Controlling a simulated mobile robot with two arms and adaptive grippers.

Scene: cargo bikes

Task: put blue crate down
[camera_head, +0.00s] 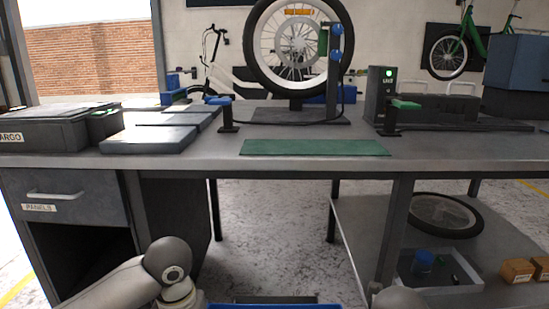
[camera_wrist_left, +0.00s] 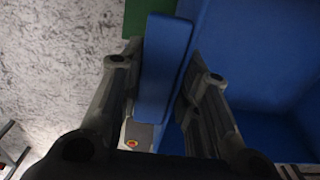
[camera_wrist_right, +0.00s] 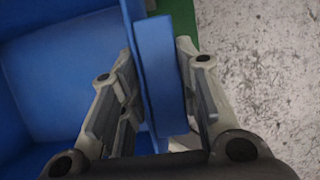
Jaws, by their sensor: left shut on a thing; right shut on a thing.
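The blue crate shows in the head view only as a blue rim (camera_head: 275,306) at the bottom edge, in front of the workbench. In the left wrist view my left gripper (camera_wrist_left: 155,85) is shut on one wall of the blue crate (camera_wrist_left: 245,50), with a finger on each side of it. In the right wrist view my right gripper (camera_wrist_right: 158,85) is shut on the opposite wall of the crate (camera_wrist_right: 65,75). The part of the crate's inside that shows looks empty. Speckled floor shows beyond both walls. Both grippers are out of the head view.
The workbench (camera_head: 220,150) carries a green mat (camera_head: 315,147), flat grey panels (camera_head: 150,139), a dark case (camera_head: 45,130) and a wheel on a stand (camera_head: 297,45). A lower shelf at right (camera_head: 370,240) holds a tire (camera_head: 445,215), a tray (camera_head: 440,290) and small boxes (camera_head: 517,271).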

